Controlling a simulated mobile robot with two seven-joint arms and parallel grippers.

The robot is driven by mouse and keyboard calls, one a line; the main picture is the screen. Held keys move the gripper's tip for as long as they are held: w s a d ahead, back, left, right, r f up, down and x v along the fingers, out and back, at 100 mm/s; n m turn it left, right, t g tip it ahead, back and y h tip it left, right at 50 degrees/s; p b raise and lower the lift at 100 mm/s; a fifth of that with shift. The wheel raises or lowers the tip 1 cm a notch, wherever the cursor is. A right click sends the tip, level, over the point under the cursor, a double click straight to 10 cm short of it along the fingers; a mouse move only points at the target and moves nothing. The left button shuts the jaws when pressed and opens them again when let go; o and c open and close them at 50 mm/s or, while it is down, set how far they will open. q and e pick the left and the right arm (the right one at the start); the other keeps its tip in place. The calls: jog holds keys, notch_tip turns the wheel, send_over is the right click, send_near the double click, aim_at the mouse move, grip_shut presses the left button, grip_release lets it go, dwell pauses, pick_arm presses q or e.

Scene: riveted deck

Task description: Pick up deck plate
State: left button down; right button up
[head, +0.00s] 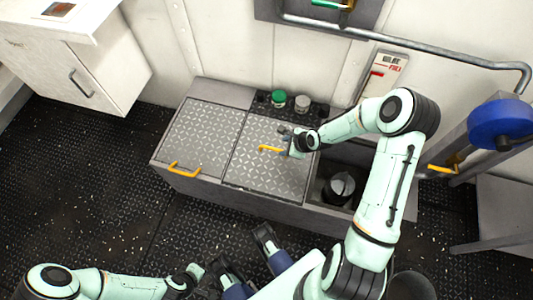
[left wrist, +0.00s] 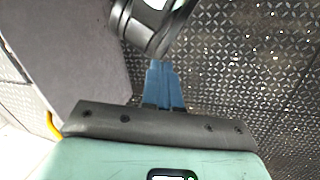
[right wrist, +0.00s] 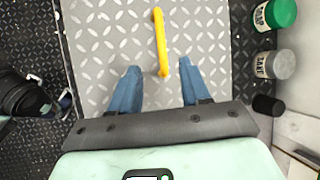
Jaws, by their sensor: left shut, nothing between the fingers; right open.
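Two grey diamond-tread deck plates lie on a low bench-like box. The left plate (head: 202,136) has a yellow handle (head: 185,169) at its front edge. The right plate (head: 270,172) has a yellow handle (head: 270,149) near its middle. My right gripper (right wrist: 155,85) is open above the right plate. In the right wrist view the handle (right wrist: 160,40) runs ahead of the fingers, its near end between them. The fingers do not grip it. My left gripper (left wrist: 163,75) is shut and empty, low over the dark floor and away from the plates.
Right of the plates, an open bay (head: 340,165) holds a dark container (head: 340,188). A green-capped jar (head: 279,97) and a grey-capped jar (head: 302,103) stand behind the right plate. A pipe rail (head: 420,54) runs along the wall. A white cabinet (head: 90,65) stands left.

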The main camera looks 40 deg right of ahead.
aim_at(274, 149)
jog(key=b+x, duration=0.2)
jog(key=x, duration=0.5)
jog(key=shift+f+b, duration=0.1)
jog(key=shift+b, duration=0.3)
jog(key=shift+b+x, duration=0.75)
jog(key=shift+x, duration=0.5)
jog(key=shift+b+x, duration=0.35)
jog(key=shift+x, duration=0.55)
jog(key=shift+w+d+f, duration=0.1)
jog(key=shift+w+d, duration=0.05)
jog(key=shift+w, duration=0.05)
pick_arm(q)
jog(key=w+a+f+y, duration=0.1)
jog(key=w+a+f, duration=0.2)
jog(key=f, duration=0.4)
jog(key=shift+a+f+n+t, duration=0.2)
jog(key=shift+a+n+t, duration=0.1)
jog(key=shift+n+t, duration=0.1)
jog(key=shift+w, duration=0.1)
pick_arm(e)
jog(key=shift+f, duration=0.2)
grip_shut()
